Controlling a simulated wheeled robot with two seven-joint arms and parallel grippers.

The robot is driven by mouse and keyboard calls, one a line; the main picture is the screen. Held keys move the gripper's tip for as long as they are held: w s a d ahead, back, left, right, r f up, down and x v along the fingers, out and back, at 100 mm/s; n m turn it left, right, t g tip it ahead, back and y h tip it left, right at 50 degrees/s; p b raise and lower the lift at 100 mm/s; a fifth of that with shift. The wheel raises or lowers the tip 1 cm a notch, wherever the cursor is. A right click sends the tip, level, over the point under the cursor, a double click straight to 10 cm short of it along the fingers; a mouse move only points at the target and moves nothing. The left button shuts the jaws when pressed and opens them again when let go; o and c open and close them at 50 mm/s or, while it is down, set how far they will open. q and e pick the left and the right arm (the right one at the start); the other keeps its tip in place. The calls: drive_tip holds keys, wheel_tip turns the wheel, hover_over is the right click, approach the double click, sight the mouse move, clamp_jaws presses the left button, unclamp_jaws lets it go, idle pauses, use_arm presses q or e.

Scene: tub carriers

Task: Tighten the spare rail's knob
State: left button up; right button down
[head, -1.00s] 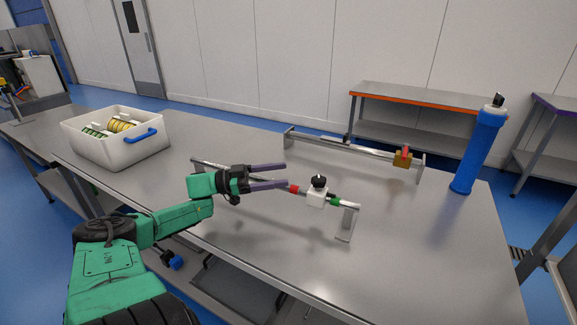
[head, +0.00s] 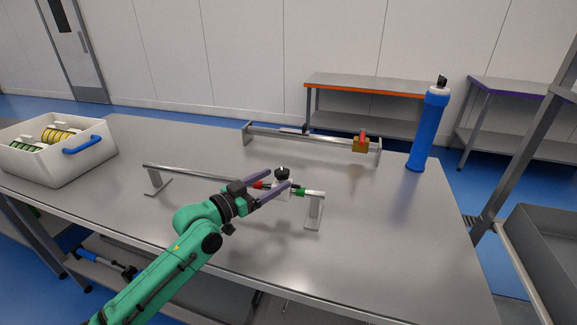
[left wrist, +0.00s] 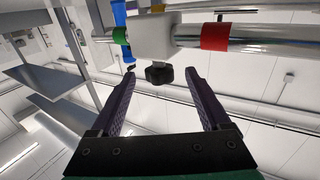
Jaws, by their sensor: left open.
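The near rail (head: 205,174) stands on the table with a red band, a green band and a white slider block (head: 283,195) between them. A black knob (head: 282,172) sits on top of the block. My left gripper (head: 280,179) is open at the block, its purple fingers partly hiding it. In the left wrist view the black knob (left wrist: 159,74) shows between the finger tips, beside the white block (left wrist: 152,36), with a gap to each finger. A second rail (head: 300,137) lies farther back with a brass block (head: 360,146) and red handle. My right gripper is out of view.
A white tub (head: 62,165) with green and yellow items stands at the left. A blue cylinder (head: 421,135) stands at the table's back right. The steel table (head: 400,240) is clear at the right front. A grey bin (head: 548,240) is off its right side.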

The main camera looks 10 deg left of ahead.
use_arm(q)
drive_tip(key=p+x, duration=0.1)
drive_tip(key=x, duration=0.6)
drive_tip(key=shift+d, duration=0.1)
clamp_jaws()
drive_tip(key=m+g+h+b, duration=0.1)
drive_tip(key=h+b, duration=0.1)
drive_tip(key=b, duration=0.7)
drive_tip(key=f+m+g+h+b, duration=0.1)
drive_tip(key=m+g+h+b, duration=0.1)
drive_tip(key=b, duration=0.7)
drive_tip(key=shift+s+d+f, duration=0.15)
drive_tip(key=shift+d, duration=0.1)
drive_tip(key=shift+s+d+r+m+g+h+b, duration=0.15)
drive_tip(key=shift+r+m+g+h+b, duration=0.15)
drive_tip(key=shift+m+g, duration=0.2)
drive_tip(key=shift+s+d+r+m+g+h+b, duration=0.15)
drive_tip(key=shift+r+m+g+h+b, duration=0.1)
drive_tip(key=shift+m+g+h, duration=0.25)
drive_tip(key=shift+a, duration=0.1)
unclamp_jaws()
drive_tip(key=shift+a, duration=0.1)
